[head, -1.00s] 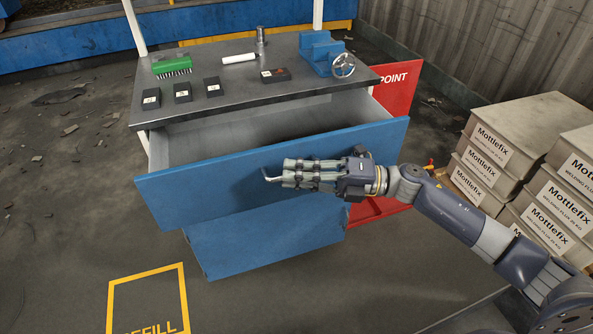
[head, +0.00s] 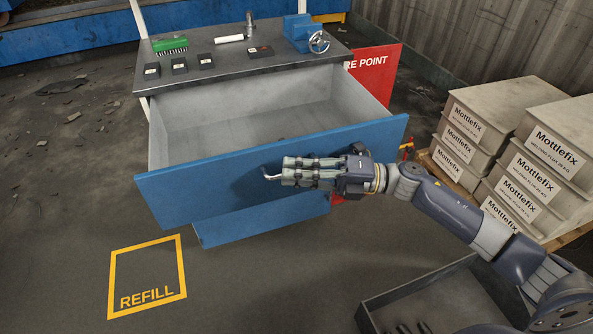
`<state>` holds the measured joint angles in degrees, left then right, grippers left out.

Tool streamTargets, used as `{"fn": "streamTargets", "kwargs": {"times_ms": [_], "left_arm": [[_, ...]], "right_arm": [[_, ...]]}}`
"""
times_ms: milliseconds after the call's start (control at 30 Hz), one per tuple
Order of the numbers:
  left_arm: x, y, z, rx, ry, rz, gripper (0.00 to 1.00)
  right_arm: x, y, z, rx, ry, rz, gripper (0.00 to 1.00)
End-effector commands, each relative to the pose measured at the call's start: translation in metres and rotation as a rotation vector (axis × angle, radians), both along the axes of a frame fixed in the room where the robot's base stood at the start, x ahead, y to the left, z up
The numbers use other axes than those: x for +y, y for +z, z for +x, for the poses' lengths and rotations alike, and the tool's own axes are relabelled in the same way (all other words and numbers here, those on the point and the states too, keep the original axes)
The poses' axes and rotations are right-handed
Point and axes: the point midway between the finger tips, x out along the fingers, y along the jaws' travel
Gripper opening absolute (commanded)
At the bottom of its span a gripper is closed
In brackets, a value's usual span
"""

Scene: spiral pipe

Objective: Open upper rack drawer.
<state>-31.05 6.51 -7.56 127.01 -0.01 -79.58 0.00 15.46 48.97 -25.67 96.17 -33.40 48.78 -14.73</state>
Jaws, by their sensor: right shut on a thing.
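The upper rack drawer (head: 215,190) has a blue front and a grey inside. It is pulled far out from under the dark worktop (head: 240,77), and the part of its inside that shows looks empty. My right gripper (head: 280,172) lies across the drawer front, right of its middle, and is shut on the drawer's handle, which is mostly hidden behind the fingers. A lower blue drawer front (head: 265,225) shows beneath it. My left gripper is not in view.
On the worktop are a green brush (head: 170,45), several dark boxes (head: 205,61), a white tube (head: 229,38) and a blue vise (head: 303,33). Stacked Mottlefix boxes (head: 545,160) stand right. A grey tray (head: 425,300) sits front right. A yellow REFILL floor marking (head: 147,277) lies front left.

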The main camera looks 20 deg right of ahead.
Motion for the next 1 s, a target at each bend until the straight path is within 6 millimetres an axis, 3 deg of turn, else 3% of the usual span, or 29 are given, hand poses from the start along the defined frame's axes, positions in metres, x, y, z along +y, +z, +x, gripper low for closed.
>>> {"fn": "streamTargets", "kwargs": {"times_ms": [200, 233, 300, 733, 1000], "left_arm": [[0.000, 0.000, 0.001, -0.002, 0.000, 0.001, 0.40], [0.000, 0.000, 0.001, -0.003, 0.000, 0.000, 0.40], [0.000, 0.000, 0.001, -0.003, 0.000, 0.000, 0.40], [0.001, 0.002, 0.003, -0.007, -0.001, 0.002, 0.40], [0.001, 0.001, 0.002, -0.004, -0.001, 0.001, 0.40]], "right_arm": [[-0.001, 0.000, 0.001, 0.000, -0.002, -0.001, 0.00], [-0.001, 0.000, 0.001, 0.000, -0.002, -0.001, 0.13], [-0.001, 0.000, 0.001, 0.000, -0.003, 0.000, 0.29], [-0.006, -0.001, -0.001, 0.002, -0.002, -0.001, 0.29], [-0.053, -0.006, -0.019, 0.005, -0.004, -0.004, 0.29]]}}
